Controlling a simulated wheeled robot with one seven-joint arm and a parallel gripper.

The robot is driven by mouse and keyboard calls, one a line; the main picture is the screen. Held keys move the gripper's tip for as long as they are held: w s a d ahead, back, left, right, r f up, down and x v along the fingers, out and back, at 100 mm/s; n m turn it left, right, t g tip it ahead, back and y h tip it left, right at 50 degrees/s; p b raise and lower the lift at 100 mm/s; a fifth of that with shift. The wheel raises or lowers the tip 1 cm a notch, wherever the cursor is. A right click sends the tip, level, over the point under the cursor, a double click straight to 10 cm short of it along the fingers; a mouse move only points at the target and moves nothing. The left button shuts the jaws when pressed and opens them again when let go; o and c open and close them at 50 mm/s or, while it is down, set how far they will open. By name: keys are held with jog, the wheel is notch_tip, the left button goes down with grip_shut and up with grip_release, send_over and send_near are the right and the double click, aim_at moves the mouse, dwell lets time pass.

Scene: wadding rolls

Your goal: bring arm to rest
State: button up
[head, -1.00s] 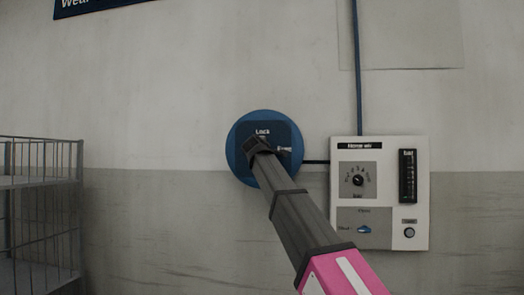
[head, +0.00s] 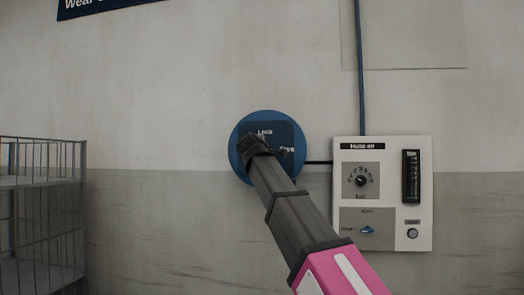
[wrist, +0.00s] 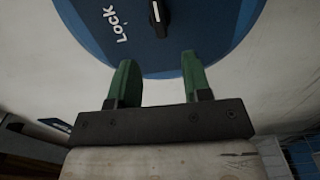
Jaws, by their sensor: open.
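My gripper (wrist: 160,82) shows in the wrist view with two green fingers apart and nothing between them. Beyond the fingertips is a round blue disc (wrist: 85,30) on the wall, with a dark plate marked "Lock" and a small black knob (wrist: 158,18). The knob is clear of the fingers. In the head view my arm reaches up to the blue disc (head: 239,135), and its end covers part of the plate. The fingers cannot be made out there.
A white control panel (head: 383,215) with a dial, a blue switch and a button is on the wall right of the disc. A blue pipe (head: 360,80) runs down to it. A grey wire rack (head: 42,182) stands at the left. Open wall lies between rack and disc.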

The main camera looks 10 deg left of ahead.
jog(key=shift+s, duration=0.2)
dwell(0.3)
